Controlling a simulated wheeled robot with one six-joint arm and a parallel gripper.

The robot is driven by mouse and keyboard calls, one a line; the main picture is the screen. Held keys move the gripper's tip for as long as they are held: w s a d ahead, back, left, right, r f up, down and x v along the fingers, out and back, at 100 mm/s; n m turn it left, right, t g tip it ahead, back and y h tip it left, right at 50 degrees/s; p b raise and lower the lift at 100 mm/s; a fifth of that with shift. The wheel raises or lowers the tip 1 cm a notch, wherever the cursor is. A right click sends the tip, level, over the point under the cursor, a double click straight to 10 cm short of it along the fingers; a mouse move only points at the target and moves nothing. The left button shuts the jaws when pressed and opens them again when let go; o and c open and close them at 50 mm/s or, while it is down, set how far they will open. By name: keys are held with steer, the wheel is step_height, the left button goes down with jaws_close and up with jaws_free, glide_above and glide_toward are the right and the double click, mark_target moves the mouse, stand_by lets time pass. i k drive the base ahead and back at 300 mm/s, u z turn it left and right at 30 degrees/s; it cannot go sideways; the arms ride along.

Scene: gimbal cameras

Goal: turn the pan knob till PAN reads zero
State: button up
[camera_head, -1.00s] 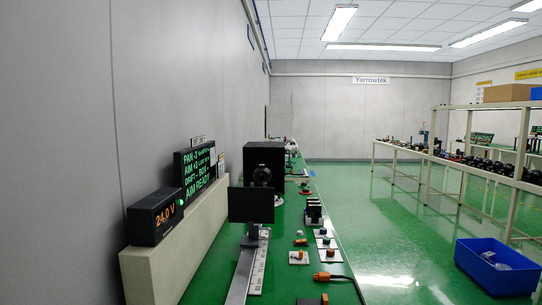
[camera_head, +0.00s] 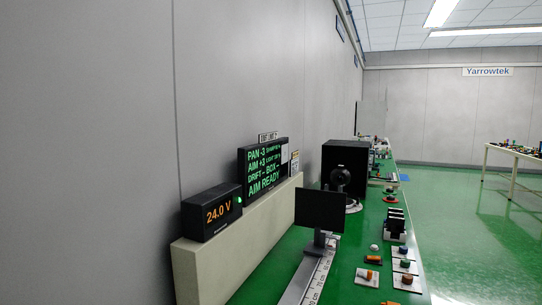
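The dark readout board (camera_head: 264,166) stands on the pale ledge against the left wall. Its green text seems to read PAN -3, AIM +3, DRIFT -, BOX - and AIM READY; the small text at its right is too fine to read. I cannot tell which is the pan knob. The black camera-like box (camera_head: 345,167) stands farther back on the bench. My gripper is not in view.
A 24.0 V supply box (camera_head: 212,213) sits on the pale ledge (camera_head: 200,257). A dark flat panel (camera_head: 320,210) stands on a marked rail (camera_head: 311,276) along the green bench. Open green floor (camera_head: 450,220) lies to the right, with a table (camera_head: 512,152) beyond.

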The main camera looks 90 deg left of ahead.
mark_target(402, 249)
steer(key=z, duration=0.05)
steer(key=i, duration=1.25)
steer(key=u, duration=2.35)
steer(key=i, duration=2.6)
steer(key=z, duration=0.05)
